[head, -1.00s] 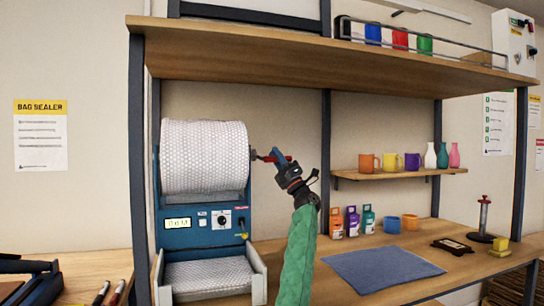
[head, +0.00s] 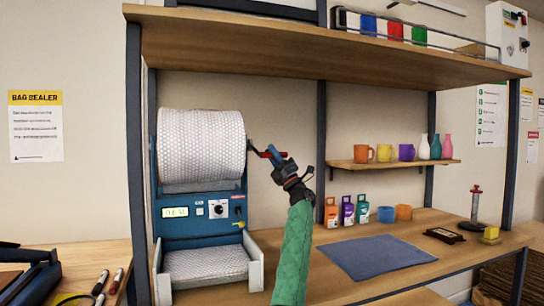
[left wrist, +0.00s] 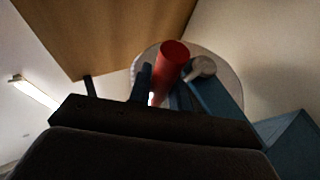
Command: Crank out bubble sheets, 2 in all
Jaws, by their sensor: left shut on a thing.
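The blue bubble-sheet machine (head: 172,226) stands on the bench at the left. It carries a large white bubble-wrap roll (head: 202,145). A bubble sheet (head: 206,263) lies in the white-sided tray (head: 257,272) below. The machine's front has a lit display (head: 175,212), too small to read surely, and a knob. My left gripper (head: 276,157) is at the right end of the roll, shut on the red crank handle (head: 263,154). In the left wrist view the red handle (left wrist: 170,60) stands up at the jaws, with the grey roll end behind. My right gripper is out of view.
A shelf (head: 330,45) spans above the machine. A blue-grey mat (head: 375,257) lies on the bench. Mugs and vases stand on a small shelf (head: 395,163) behind. Pens lie on the left table.

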